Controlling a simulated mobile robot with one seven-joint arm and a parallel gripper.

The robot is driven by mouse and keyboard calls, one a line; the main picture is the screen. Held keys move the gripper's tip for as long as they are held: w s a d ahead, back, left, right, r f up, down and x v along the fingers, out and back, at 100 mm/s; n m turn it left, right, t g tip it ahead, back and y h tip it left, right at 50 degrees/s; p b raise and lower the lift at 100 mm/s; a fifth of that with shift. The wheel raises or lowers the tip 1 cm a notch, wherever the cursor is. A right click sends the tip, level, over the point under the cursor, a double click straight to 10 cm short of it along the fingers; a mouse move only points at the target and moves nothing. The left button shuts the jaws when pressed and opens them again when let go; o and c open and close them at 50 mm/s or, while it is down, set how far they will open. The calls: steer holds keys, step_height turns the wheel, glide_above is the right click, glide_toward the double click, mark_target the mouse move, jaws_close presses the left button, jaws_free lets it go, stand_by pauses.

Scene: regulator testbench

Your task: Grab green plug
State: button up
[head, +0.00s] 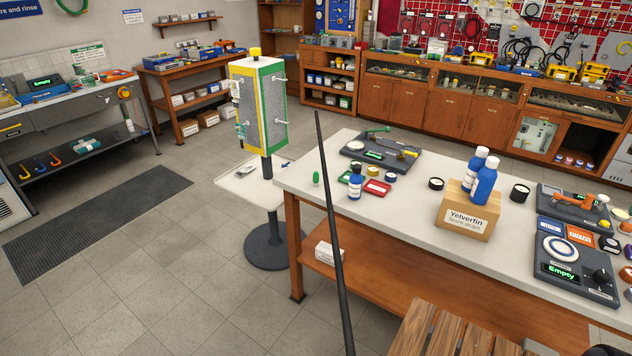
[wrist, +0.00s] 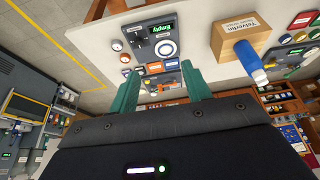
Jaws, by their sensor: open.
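A small green piece (head: 316,179), which looks like the green plug, stands near the left end of the white-topped table (head: 408,205) in the head view. It stands apart, left of a white bottle with a dark label (head: 355,185). I cannot make it out in the wrist view. My gripper (wrist: 160,76) shows in the wrist view with its two teal fingers spread wide and nothing held between them. Beyond the fingers are the table's dark devices. My gripper does not show in the head view, so its distance from the green piece is unclear.
Dark devices (head: 575,265) crowd the right end. A red tray (head: 377,187) and a grey device (head: 380,152) lie near the green piece. A green-yellow panel stand (head: 258,105) rises beyond the table's left end.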

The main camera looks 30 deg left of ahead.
steer(key=w+a+r+n, duration=0.1)
steer(key=w+a+r, duration=0.2)
steer(key=w+a, duration=0.5)
steer(key=w+a+r+n, duration=0.1)
steer(key=w+a+r, duration=0.1)
steer(key=w+a, duration=0.65)
steer(key=w+a+f, duration=0.1)
steer(key=w+a, duration=0.3)
steer(key=a, duration=0.3)
steer(key=w+a+f+n+g+y, duration=0.1)
steer(key=w+a+f, duration=0.15)
steer(key=a, duration=0.45)
steer(key=w+a, duration=0.4)
steer(key=a, duration=0.3)
steer(key=n+g, duration=0.1)
steer(key=n, duration=0.3)
glide_above(316, 173)
steer(key=s+d, duration=0.1)
steer(key=s, duration=0.1)
step_height(316, 173, down, 25)
steer(key=shift+y, duration=0.3)
steer(key=x, duration=0.5)
steer(key=shift+w+f, duration=0.15)
steer(key=shift+w, duration=0.15)
steer(key=shift+s+x, duration=0.2)
steer(key=shift+x, duration=2.5)
steer(key=shift+d, duration=0.1)
jaws_close()
